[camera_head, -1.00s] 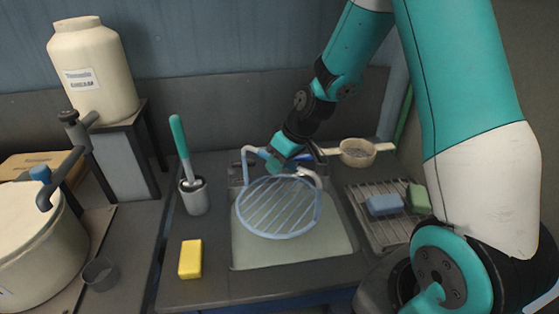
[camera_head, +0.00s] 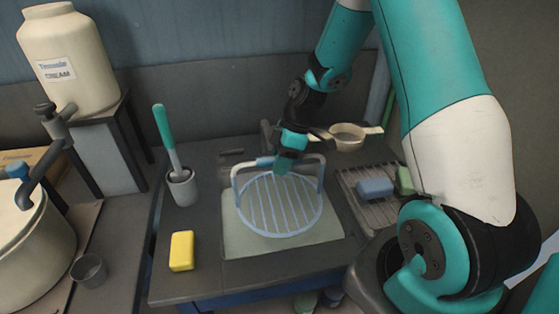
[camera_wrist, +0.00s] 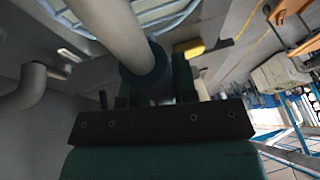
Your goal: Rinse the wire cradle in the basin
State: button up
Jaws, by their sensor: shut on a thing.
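The wire cradle (camera_head: 279,222) is a round blue-grey rack of parallel bars with an arched handle. It hangs over the pale basin (camera_head: 236,243), its ring inside the basin's outline; I cannot tell how deep it sits. My gripper (camera_head: 290,155) is shut on the top of the cradle's handle, at the back of the basin. In the wrist view the handle tube (camera_wrist: 112,30) runs into my jaws, with part of the cradle's ring at the top. The tap behind is mostly hidden, and no water stream is visible.
A yellow sponge (camera_head: 181,251) and a brush in a cup (camera_head: 182,187) stand left of the basin. A rack (camera_head: 368,207) with a blue and a green sponge lies right. A strainer (camera_head: 347,137) is behind it. A large pot (camera_head: 35,255) stands far left.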

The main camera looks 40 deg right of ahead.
aim_at(279, 200)
jog(key=shift+f+b, duration=4.9)
jog(key=shift+f, duration=1.8)
